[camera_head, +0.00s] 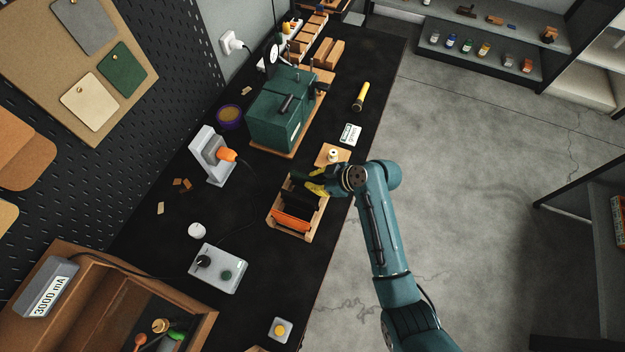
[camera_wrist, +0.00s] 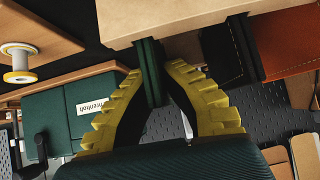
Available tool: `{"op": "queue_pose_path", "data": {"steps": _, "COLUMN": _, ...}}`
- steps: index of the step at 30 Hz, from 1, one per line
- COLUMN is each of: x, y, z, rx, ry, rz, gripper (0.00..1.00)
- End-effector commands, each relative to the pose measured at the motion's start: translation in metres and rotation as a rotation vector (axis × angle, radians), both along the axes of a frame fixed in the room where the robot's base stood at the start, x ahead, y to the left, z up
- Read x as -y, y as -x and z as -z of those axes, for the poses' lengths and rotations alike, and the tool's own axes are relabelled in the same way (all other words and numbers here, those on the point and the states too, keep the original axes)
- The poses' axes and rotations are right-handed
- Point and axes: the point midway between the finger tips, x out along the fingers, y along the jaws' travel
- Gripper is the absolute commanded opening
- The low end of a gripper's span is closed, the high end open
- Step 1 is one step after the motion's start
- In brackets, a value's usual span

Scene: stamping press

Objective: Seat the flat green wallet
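My gripper (camera_head: 310,187) is at the far end of a wooden rack (camera_head: 272,217) on the black bench. In the wrist view, the yellow ribbed fingertips of my gripper (camera_wrist: 155,72) close on the two sides of a flat dark green wallet (camera_wrist: 150,62). The wallet stands edge-on beside the pale wooden rack bar (camera_wrist: 190,15); whether it still sits in the rack is unclear. A black wallet (camera_wrist: 222,55) and an orange-brown wallet (camera_wrist: 290,42) stand to its right. The orange wallet (camera_head: 291,218) also shows in the head view. The green stamping press (camera_head: 272,118) stands beyond the rack.
A small wooden block with a white-and-yellow spool (camera_head: 333,155) sits just beyond the rack. A grey stand with an orange-handled tool (camera_head: 212,155) and a grey control box (camera_head: 220,268) are left of it. A yellow cylinder (camera_head: 361,96) lies near the bench's right edge.

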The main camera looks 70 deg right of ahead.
Motion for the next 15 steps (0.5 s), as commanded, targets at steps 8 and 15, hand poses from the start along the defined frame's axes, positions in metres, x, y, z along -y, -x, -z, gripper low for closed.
{"op": "queue_pose_path", "data": {"steps": 8, "x": 0.0001, "y": -0.0001, "z": 0.0064, "rx": 0.001, "ry": 0.000, "rz": 0.000, "gripper": 0.00}}
{"op": "queue_pose_path", "data": {"steps": 15, "x": 0.0000, "y": -0.0001, "z": 0.0062, "rx": 0.000, "ry": 0.000, "rz": 0.000, "gripper": 0.07}}
